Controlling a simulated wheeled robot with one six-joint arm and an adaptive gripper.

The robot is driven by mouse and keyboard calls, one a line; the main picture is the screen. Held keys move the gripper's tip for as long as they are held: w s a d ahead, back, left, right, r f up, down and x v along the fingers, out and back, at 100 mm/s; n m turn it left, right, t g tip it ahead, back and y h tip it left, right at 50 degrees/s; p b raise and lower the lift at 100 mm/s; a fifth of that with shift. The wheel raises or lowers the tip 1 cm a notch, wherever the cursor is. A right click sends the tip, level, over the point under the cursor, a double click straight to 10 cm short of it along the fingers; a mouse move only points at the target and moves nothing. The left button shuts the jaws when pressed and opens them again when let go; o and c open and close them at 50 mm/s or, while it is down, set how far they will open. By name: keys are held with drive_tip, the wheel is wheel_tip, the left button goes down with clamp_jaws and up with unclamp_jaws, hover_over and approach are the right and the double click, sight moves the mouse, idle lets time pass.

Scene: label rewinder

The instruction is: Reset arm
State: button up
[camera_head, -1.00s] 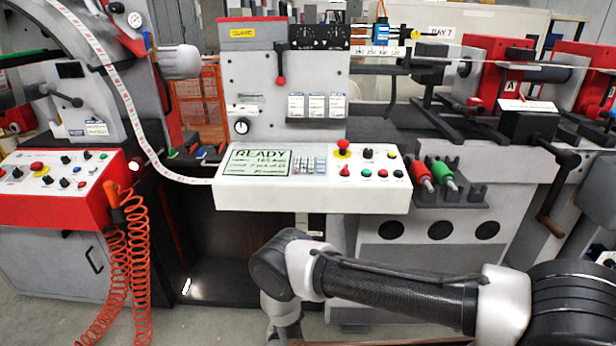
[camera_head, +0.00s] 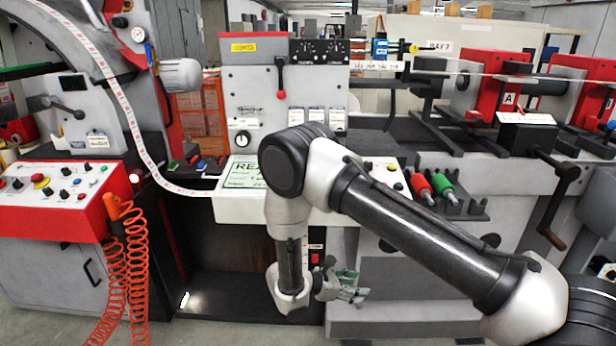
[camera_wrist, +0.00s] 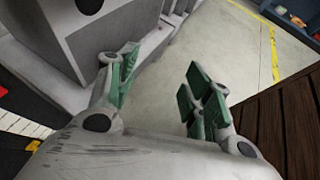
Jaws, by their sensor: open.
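My gripper (camera_head: 350,289) hangs low in front of the machine in the head view, beneath the control panel. In the wrist view my gripper (camera_wrist: 158,90) shows two green-padded fingers spread apart. Nothing is between them. The grey floor lies beyond the fingers. My forearm crosses in front of the white control panel (camera_head: 235,208) and hides part of its READY screen and buttons.
The label rewinder machine (camera_head: 262,95) fills the back. A red control box (camera_head: 60,212) with orange coiled hoses (camera_head: 125,270) stands at the left. A rack with red and green handles (camera_head: 452,207) and a crank (camera_head: 557,200) are at the right. The wrist view shows open floor (camera_wrist: 225,50) and brown wooden slats (camera_wrist: 290,125).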

drive_tip(key=s+d+r+m+g+y, duration=0.1)
drive_tip(key=s+d+r+m+g, duration=0.2)
drive_tip(key=r, duration=0.4)
drive_tip(key=s+d+r+m+g+y, duration=0.15)
drive_tip(key=d+r+m, duration=0.25)
drive_tip(key=r, duration=0.4)
drive_tip(key=s+d+r+m+g+y, duration=0.2)
drive_tip(key=d+r+m+g, duration=0.15)
drive_tip(key=r, duration=0.35)
drive_tip(key=s+d+r+m+t+y, duration=0.3)
drive_tip(key=s+r, duration=0.5)
drive_tip(key=r, duration=0.3)
drive_tip(key=s+d+r+m+t+y, duration=0.4)
drive_tip(key=s+d+r+m, duration=0.4)
drive_tip(key=r, duration=0.4)
drive_tip(key=shift+s+d+r+t, duration=0.2)
drive_tip(key=shift+s+d+t, duration=0.25)
drive_tip(key=shift+d, duration=0.2)
drive_tip(key=shift+m, duration=0.25)
